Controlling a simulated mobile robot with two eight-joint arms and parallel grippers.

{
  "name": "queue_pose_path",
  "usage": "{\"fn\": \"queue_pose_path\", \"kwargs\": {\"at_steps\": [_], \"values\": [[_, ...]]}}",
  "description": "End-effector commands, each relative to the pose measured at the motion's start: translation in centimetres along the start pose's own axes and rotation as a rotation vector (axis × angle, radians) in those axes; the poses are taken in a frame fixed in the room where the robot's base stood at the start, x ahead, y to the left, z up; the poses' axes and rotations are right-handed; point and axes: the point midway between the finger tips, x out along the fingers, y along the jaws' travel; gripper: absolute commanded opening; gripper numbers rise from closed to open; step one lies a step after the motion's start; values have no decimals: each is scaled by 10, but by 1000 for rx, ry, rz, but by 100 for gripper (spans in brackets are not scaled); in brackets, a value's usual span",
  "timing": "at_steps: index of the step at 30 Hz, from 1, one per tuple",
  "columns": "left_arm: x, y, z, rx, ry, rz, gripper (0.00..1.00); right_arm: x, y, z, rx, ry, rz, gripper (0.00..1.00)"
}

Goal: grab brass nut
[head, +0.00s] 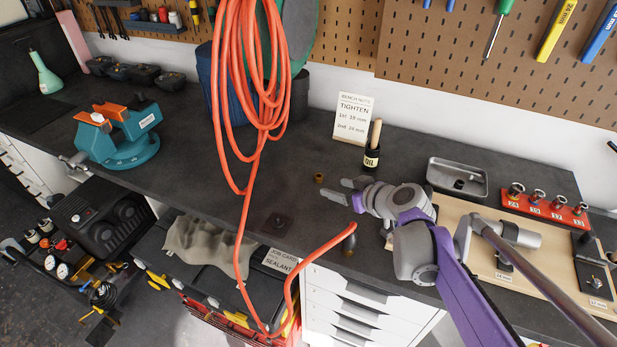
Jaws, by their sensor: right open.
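The small brass nut (319,178) lies on the dark bench top, a little left of the middle of the head view. My right gripper (338,190) reaches in from the right on a purple and grey arm. Its two grey fingers point left and are apart, with nothing seen between them. The fingertips are just right of and slightly nearer than the nut; the exact height above the bench is hard to tell. My left gripper is not in view.
An orange hose (250,90) hangs left of the nut.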

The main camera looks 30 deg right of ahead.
Motion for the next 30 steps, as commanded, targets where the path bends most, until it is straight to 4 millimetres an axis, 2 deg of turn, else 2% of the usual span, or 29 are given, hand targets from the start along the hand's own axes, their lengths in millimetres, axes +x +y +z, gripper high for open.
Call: {"fn": "queue_pose_path", "kwargs": {"at_steps": [1,3,10,17,25,30], "values": [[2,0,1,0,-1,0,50,1,10,1,-8,17,27,65],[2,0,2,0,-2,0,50,7,14,0,-15,27,39,65],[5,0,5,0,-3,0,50,43,16,-2,-17,28,38,65],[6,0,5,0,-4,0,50,60,18,-2,-15,27,39,65],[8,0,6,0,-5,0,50,97,25,-2,-16,26,37,65],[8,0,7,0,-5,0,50,106,26,-2,-16,26,39,65]]}}
